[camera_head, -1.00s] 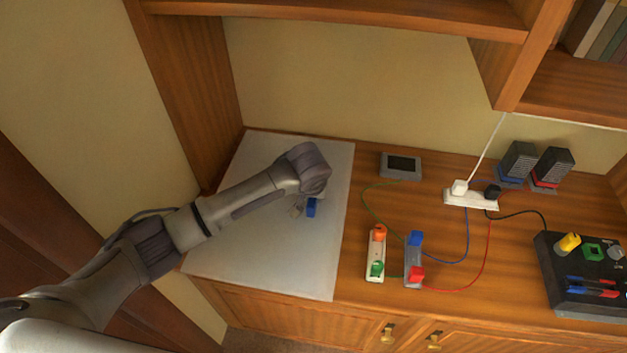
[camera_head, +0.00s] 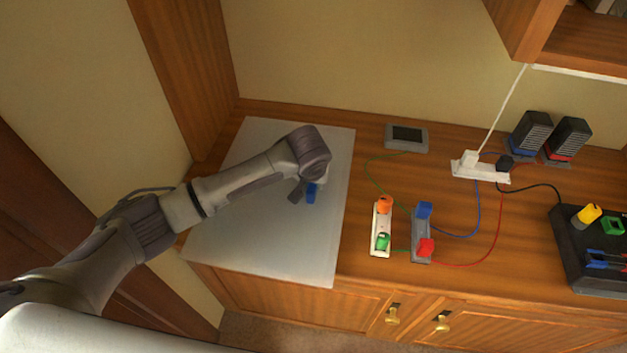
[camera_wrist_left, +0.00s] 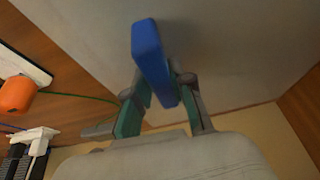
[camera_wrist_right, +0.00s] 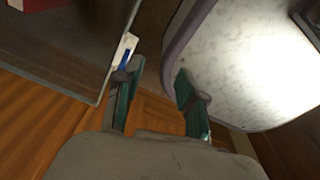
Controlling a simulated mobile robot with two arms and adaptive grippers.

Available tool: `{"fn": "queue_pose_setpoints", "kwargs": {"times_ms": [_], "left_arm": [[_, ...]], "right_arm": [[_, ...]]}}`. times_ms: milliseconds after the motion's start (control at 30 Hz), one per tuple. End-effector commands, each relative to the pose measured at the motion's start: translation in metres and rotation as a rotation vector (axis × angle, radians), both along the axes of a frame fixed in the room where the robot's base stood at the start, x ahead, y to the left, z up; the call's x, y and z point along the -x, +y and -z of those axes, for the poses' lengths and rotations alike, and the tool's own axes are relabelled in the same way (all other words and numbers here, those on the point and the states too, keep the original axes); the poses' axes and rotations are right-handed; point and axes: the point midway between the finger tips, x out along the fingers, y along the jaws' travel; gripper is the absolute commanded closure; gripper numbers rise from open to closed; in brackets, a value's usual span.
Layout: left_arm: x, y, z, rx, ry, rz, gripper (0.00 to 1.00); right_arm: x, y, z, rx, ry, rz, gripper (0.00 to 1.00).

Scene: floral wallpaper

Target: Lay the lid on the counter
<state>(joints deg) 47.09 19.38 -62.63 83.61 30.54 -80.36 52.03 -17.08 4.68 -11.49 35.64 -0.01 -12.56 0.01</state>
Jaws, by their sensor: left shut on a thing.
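My left gripper (camera_head: 304,190) is shut on a small flat blue piece, which I take for the lid (camera_head: 311,194). In the left wrist view the blue lid (camera_wrist_left: 150,50) stands out between the fingers (camera_wrist_left: 163,82), with the pale sheet behind it. The lid is over the white sheet (camera_head: 270,240) on the counter (camera_head: 360,285); I cannot tell whether it touches the sheet. My right gripper (camera_wrist_right: 154,82) shows only in its wrist view, with its fingers apart and nothing between them.
Right of the sheet are a white block with orange and green caps (camera_head: 381,228), a grey block with blue and red caps (camera_head: 420,235), and thin wires. A grey display box (camera_head: 406,137), power strip (camera_head: 480,170) and black box (camera_head: 590,255) stand farther off. The sheet is mostly clear.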

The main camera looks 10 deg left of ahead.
Motion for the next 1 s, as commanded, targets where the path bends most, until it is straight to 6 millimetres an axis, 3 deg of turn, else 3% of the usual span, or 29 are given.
{"fn": "queue_pose_setpoints", "kwargs": {"times_ms": [867,900,1000], "left_arm": [[0.0,0.0,0.009,0.001,-0.001,0.0,1.0],[0.0,0.0,0.009,0.001,-0.001,0.0,0.76],[0.0,0.0,0.009,0.001,-0.001,0.0,0.59]], "right_arm": [[0.003,0.002,0.002,-0.003,0.006,0.002,0.6],[0.003,0.002,0.002,-0.002,0.006,0.002,0.6],[0.003,0.001,0.002,0.0,0.004,0.001,0.6]]}}
